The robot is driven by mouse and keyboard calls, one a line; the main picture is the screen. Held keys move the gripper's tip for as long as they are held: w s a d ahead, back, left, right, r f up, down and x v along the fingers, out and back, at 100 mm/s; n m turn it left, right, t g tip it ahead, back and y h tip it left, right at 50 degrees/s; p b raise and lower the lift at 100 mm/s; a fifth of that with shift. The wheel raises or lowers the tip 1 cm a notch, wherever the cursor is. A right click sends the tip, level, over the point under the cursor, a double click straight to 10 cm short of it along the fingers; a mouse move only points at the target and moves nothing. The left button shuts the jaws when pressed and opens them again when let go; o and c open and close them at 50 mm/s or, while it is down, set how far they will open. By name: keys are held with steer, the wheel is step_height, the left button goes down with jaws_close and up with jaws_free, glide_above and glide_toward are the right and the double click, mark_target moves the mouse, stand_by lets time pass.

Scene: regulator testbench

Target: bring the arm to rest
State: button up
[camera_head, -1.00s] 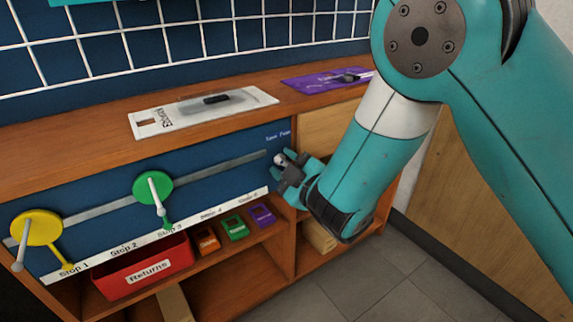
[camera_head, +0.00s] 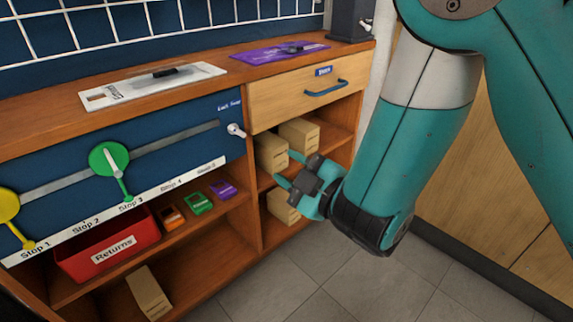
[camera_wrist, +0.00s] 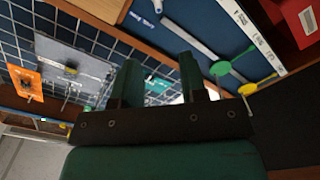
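My gripper (camera_head: 288,169) is in front of the right-hand shelves in the head view, apart from the bench front. Its two teal fingers stand apart with nothing between them. In the wrist view my gripper (camera_wrist: 160,80) also shows its fingers spread and empty. The blue panel (camera_head: 60,215) with a grey slot bar lies to its left. A green lever (camera_head: 110,160) and a yellow lever (camera_head: 8,208) sit on the panel. A white knob (camera_head: 236,130) is at the panel's right end.
A drawer with a blue handle (camera_head: 326,88) is shut above the shelves. Tan boxes (camera_head: 271,153) stand on the shelf behind my gripper. A red Returns bin (camera_head: 105,246) is at lower left. Grey floor (camera_head: 330,285) is clear in front.

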steer(key=shift+d, duration=0.25)
steer(key=w+d+r+m+g+h+p, duration=0.1)
steer(key=d+r+m+g+h, duration=0.1)
steer(key=d+m+h, duration=0.6)
steer(key=s+d+r+m+g+p, duration=0.15)
steer(key=s+r+g, duration=0.35)
steer(key=s, duration=0.6)
steer(key=s+d+r+m+g+p, duration=0.1)
steer(key=s+d+r+g, duration=0.25)
steer(key=s+g, duration=0.55)
step_height(320, 180, up, 37)
steer(key=s+a+t+p, duration=0.1)
steer(key=t+p, duration=0.1)
steer(key=p, duration=3.4)
steer(key=shift+s+p, duration=0.25)
steer(key=shift+p, duration=0.15)
